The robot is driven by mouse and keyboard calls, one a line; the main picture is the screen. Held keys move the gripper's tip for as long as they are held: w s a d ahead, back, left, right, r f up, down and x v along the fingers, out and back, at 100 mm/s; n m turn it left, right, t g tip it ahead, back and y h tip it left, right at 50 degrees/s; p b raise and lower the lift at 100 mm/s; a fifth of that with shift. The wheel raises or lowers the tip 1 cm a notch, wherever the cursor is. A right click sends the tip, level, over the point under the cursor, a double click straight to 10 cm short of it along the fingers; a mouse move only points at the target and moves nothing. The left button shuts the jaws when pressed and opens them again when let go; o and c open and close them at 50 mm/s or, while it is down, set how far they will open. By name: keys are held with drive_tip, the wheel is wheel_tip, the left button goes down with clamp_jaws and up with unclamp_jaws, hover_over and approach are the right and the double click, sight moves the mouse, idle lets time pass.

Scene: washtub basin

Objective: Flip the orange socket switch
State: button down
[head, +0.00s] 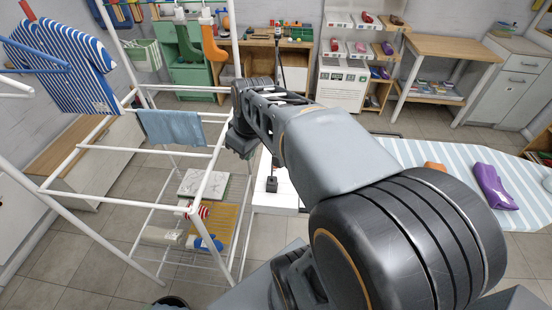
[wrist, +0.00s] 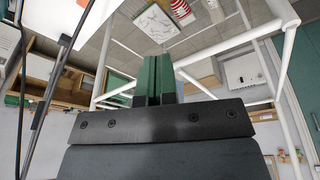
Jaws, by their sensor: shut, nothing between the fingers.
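My gripper (wrist: 156,80) shows in the wrist view with its two dark green fingers pressed together and nothing between them. In the head view my arm reaches forward, and its dark wrist end hangs beside the white drying rack (head: 205,185); the fingers cannot be made out there. I cannot pick out an orange socket switch in either view. A small dark block (head: 271,184) stands on a white surface (head: 280,198) below my forearm; I cannot tell what it is.
A blue cloth (head: 171,127) hangs on the rack, with a marble-patterned board (head: 203,183) lower down. A striped ironing board (head: 410,152) at right holds an orange item (head: 434,166) and a purple one (head: 494,187). Some tiled floor (head: 60,225) is free at left.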

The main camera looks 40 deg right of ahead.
drive_tip(key=w+d+f+n+y+b, duration=0.1)
drive_tip(key=w+d+n, duration=0.1)
drive_tip(key=d, duration=0.6)
drive_tip(key=w+d+f+n+y+b, duration=0.1)
drive_tip(key=w+d+f+n, duration=0.1)
drive_tip(key=d, duration=0.6)
drive_tip(key=shift+w+d+n, duration=0.25)
drive_tip(key=shift+d+n, duration=0.05)
drive_tip(key=shift+n, duration=0.6)
drive_tip(key=shift+f, duration=0.2)
drive_tip(key=shift+g, duration=0.3)
drive_tip(key=x, duration=0.6)
drive_tip(key=p+x, duration=0.1)
drive_tip(key=x, duration=0.5)
drive_tip(key=shift+s+d+f, duration=0.15)
drive_tip(key=shift+s+f, duration=0.05)
drive_tip(key=shift+f, duration=0.75)
drive_tip(key=shift+w, duration=0.1)
